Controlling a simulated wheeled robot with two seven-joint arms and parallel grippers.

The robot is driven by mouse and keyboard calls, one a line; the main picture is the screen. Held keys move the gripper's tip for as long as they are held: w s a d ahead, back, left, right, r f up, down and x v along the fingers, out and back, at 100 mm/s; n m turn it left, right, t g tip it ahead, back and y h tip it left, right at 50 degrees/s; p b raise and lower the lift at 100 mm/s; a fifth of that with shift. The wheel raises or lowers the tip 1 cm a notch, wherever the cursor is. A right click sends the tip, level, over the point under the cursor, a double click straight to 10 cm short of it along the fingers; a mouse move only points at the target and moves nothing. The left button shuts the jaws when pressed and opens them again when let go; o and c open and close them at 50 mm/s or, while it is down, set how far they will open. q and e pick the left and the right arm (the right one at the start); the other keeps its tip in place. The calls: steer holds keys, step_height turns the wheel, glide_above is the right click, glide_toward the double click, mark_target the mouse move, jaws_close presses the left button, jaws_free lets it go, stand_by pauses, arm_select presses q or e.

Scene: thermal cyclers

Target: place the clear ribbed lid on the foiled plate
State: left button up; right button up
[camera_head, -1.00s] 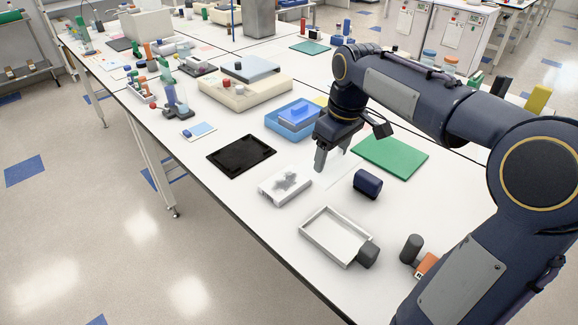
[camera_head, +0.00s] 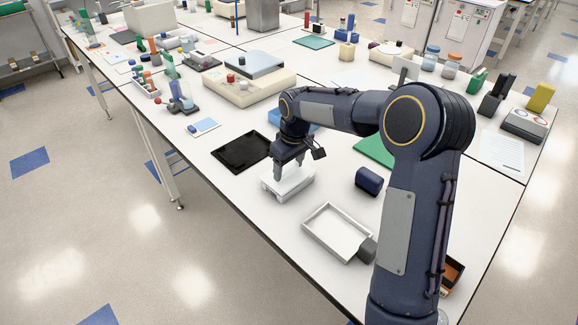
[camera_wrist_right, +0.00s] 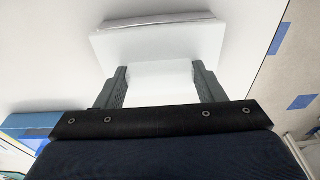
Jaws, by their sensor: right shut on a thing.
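My right gripper (camera_head: 290,174) points down over the pale foiled plate (camera_head: 288,194) near the table's middle. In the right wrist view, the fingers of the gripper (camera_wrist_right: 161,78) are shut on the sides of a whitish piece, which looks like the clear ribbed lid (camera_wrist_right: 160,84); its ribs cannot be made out. A wider white slab, which looks like the plate (camera_wrist_right: 158,45), extends beyond the fingertips. The lid appears over the plate, but I cannot tell whether they touch. My left gripper is not in view.
A black tray (camera_head: 242,150) lies left of the plate. A white open frame (camera_head: 337,232) and a dark blue cylinder (camera_head: 369,181) stand to the right. A green mat (camera_head: 376,151) is partly hidden behind my arm. The table's front edge is close by.

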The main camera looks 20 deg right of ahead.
mark_target(294, 177)
steer(key=shift+f, duration=0.25)
steer(key=shift+f, duration=0.2)
steer(key=o, duration=0.9)
steer(key=shift+o, duration=0.2)
steer(key=shift+r, duration=0.15)
step_height(294, 177, up, 12)
steer(key=s, duration=0.2)
steer(key=s+r+m+t+y, duration=0.2)
steer(key=s, duration=1.3)
steer(key=s+a+f+m+t, duration=0.1)
steer(key=s+a+f, duration=0.2)
steer(key=s, duration=0.4)
steer(key=s+a+f+m+t+y, duration=0.1)
steer(key=s+a+f+m, duration=0.1)
steer(key=s, duration=0.5)
step_height(294, 177, down, 2)
steer(key=shift+s+a+m, duration=0.3)
steer(key=shift+a, duration=0.15)
